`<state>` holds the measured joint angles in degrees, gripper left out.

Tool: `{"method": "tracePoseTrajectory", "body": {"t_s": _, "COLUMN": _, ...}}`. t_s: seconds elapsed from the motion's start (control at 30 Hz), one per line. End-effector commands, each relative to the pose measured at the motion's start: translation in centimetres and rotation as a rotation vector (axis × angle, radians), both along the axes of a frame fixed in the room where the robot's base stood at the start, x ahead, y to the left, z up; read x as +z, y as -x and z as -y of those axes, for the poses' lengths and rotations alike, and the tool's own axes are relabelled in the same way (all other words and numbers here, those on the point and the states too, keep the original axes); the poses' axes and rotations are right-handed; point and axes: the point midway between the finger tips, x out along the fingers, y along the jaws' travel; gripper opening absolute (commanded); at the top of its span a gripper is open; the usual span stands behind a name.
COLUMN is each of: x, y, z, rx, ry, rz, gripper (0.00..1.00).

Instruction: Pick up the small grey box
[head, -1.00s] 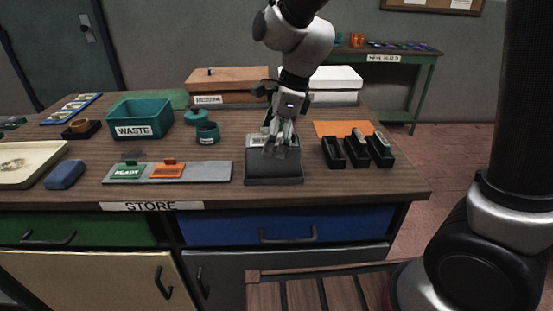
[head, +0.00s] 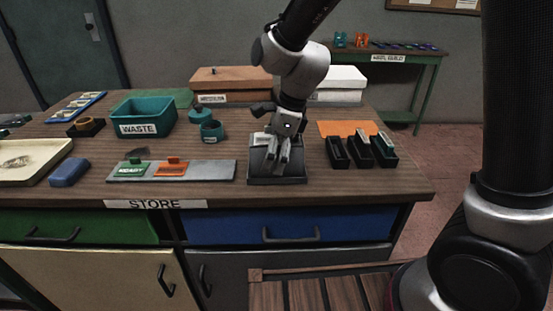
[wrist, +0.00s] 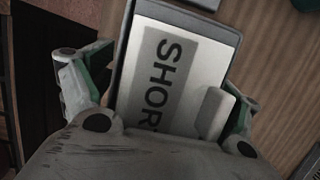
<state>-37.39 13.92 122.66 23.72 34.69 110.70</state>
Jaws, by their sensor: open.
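In the wrist view a small grey box (wrist: 127,62) with a pale top lies below my gripper. In the head view my gripper (head: 277,166) points down over a dark grey tray-like stand (head: 262,181) at the table's front. There my fingers and wrist hide much of the box, so its outline is unclear.
Black holders (head: 360,153) stand close to the right, an orange mat (head: 340,128) behind them. A grey plate (head: 212,171) with green and orange tags lies left. A teal waste bin (head: 148,127), teal cups and a lidded brown box (head: 231,82) stand farther back.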

Motion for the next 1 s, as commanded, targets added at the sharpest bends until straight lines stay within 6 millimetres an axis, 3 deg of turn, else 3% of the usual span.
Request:
{"method": "tracePoseTrajectory", "body": {"t_s": 0.3, "x": -0.11, "y": 0.0, "z": 0.01, "rx": 0.0, "ry": 0.0, "rz": 0.0, "gripper": 0.89}}
{"method": "tracePoseTrajectory", "body": {"t_s": 0.33, "x": -0.11, "y": 0.0, "z": 0.01, "rx": 0.0, "ry": 0.0, "rz": 0.0, "gripper": 0.88}}
{"method": "tracePoseTrajectory", "body": {"t_s": 0.53, "x": -0.1, "y": 0.0, "z": 0.01, "rx": 0.0, "ry": 0.0, "rz": 0.0, "gripper": 0.51}}
{"method": "tracePoseTrajectory", "body": {"t_s": 0.93, "x": 0.11, "y": -0.02, "z": -0.02, "rx": 0.001, "ry": -0.001, "rz": 0.001, "gripper": 0.49}}
{"method": "tracePoseTrajectory", "body": {"t_s": 1.0, "x": 0.76, "y": -0.06, "z": -0.05, "rx": 0.001, "ry": -0.002, "rz": 0.004, "gripper": 0.39}}
